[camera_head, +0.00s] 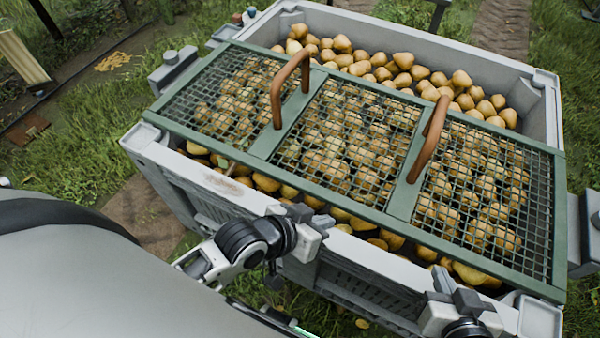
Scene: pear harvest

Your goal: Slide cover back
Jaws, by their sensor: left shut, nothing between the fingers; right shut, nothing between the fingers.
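The cover (262,147) is a green frame with wire mesh panels and two brown arched handles, a left one (277,95) and a right one (429,140). It lies across the grey crate (225,185), which is full of yellow-brown pears (400,80). Pears show uncovered behind the cover and in a narrow strip along its front. My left gripper (309,228) is shut and empty at the crate's near rim, in front of the cover. My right gripper (462,300) is shut and empty near the crate's front right corner. Both are apart from the handles.
Grass (75,140) surrounds the crate. A wooden board (22,58) stands at the upper left, near a small pile of yellowish bits (113,61). Paved strips (500,25) run behind the crate. Grey brackets stick out at the crate's sides.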

